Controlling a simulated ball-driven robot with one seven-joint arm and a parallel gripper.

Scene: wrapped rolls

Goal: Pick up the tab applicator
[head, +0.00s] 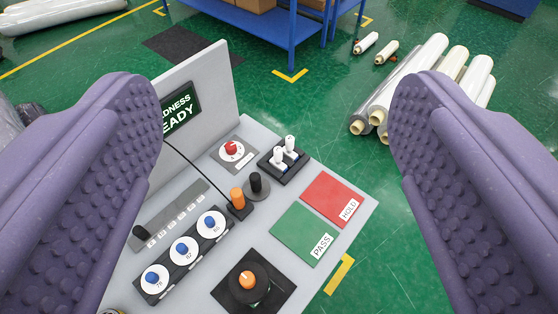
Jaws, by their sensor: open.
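My gripper (270,135) is open and empty, its two purple padded fingers wide apart on the left and right of the view. Between them lies a grey panel desk. I cannot tell for sure which item is the tab applicator. Candidates are two small white upright pieces (285,152) in a black holder, an orange-topped piece (237,198) on a black block with a cable, and a black knob-like piece (259,184) on a round grey base. An orange-topped round piece (248,281) sits on a black square pad nearer the front. None of these is touched.
The desk (188,214) holds a red HOLD plate (328,194), a green PASS plate (299,234), a red dial (231,149), and blue-knobbed dials (184,249). An upright screen panel (215,95) stands at its back left. Wrapped rolls (413,82) lie on the green floor.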

